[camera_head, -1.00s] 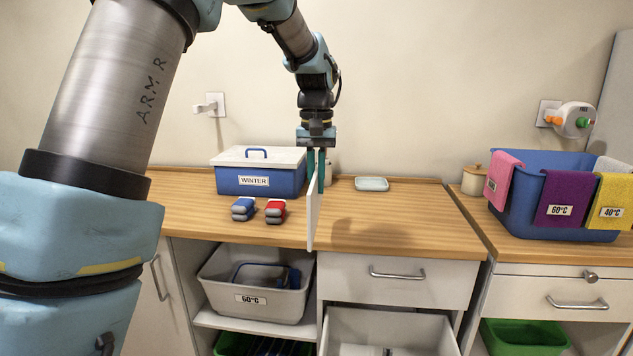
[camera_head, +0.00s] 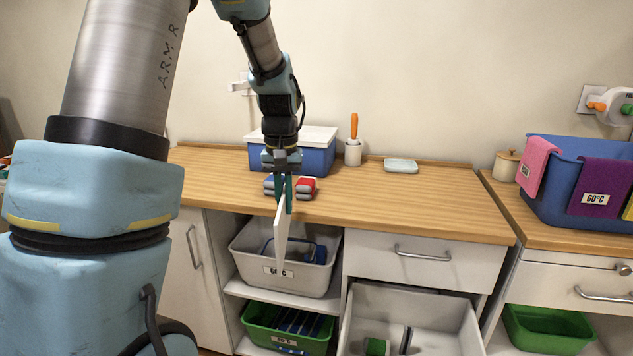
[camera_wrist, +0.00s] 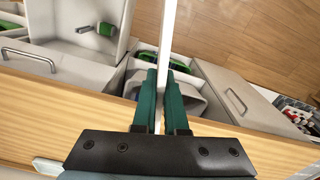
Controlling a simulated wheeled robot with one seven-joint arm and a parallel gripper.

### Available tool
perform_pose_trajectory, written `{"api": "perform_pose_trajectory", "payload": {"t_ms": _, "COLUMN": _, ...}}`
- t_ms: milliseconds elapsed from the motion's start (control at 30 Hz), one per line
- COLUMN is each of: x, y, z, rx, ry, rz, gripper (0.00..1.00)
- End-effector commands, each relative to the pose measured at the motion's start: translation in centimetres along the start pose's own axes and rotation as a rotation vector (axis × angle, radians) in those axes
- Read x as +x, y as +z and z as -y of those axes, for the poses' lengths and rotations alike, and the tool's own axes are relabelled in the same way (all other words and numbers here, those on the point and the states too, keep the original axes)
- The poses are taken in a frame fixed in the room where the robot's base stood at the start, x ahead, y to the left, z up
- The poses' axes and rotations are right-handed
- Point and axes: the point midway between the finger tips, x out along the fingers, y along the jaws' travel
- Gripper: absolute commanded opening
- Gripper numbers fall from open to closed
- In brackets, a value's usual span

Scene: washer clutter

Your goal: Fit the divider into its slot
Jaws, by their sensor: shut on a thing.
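The divider (camera_head: 282,228) is a thin white panel. My gripper (camera_head: 283,190) is shut on its upper edge and holds it upright, in front of the counter edge and the open shelves. In the wrist view the divider (camera_wrist: 167,50) shows edge-on between the green fingertips of my gripper (camera_wrist: 160,88). The open drawer (camera_head: 412,315) stands pulled out at the lower right of the divider, with a green block (camera_head: 377,346) and a dark upright piece (camera_head: 405,340) inside. The divider is apart from the drawer. I cannot make out a slot in the drawer.
A grey bin (camera_head: 245,262) sits on the upper shelf behind the divider, with a green bin (camera_head: 262,327) below.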

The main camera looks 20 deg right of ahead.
Motion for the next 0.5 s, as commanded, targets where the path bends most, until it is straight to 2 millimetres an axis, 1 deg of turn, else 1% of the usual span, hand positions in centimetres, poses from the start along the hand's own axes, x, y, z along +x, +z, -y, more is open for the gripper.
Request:
{"api": "perform_pose_trajectory", "payload": {"t_ms": 33, "x": 1.4, "y": 0.6, "z": 2.4, "rx": -0.037, "ry": -0.002, "rz": 0.007, "gripper": 0.0}}
{"api": "perform_pose_trajectory", "payload": {"t_ms": 100, "x": 3.1, "y": 1.2, "z": 5.2, "rx": -0.076, "ry": -0.002, "rz": 0.007, "gripper": 0.0}}
{"api": "perform_pose_trajectory", "payload": {"t_ms": 167, "x": 4.6, "y": 1.8, "z": 7.5, "rx": -0.109, "ry": -0.002, "rz": 0.007, "gripper": 0.0}}
{"api": "perform_pose_trajectory", "payload": {"t_ms": 200, "x": 5.5, "y": 2.1, "z": 9.1, "rx": -0.131, "ry": -0.002, "rz": 0.007, "gripper": 0.0}}
{"api": "perform_pose_trajectory", "payload": {"t_ms": 300, "x": 7.6, "y": 2.8, "z": 12.4, "rx": -0.177, "ry": -0.001, "rz": 0.005, "gripper": 0.0}}
{"api": "perform_pose_trajectory", "payload": {"t_ms": 400, "x": 9.2, "y": 3.4, "z": 15.0, "rx": -0.21, "ry": -0.001, "rz": 0.005, "gripper": 0.0}}
{"api": "perform_pose_trajectory", "payload": {"t_ms": 500, "x": 10.5, "y": 3.8, "z": 17.0, "rx": -0.238, "ry": 0.0, "rz": 0.004, "gripper": 0.0}}
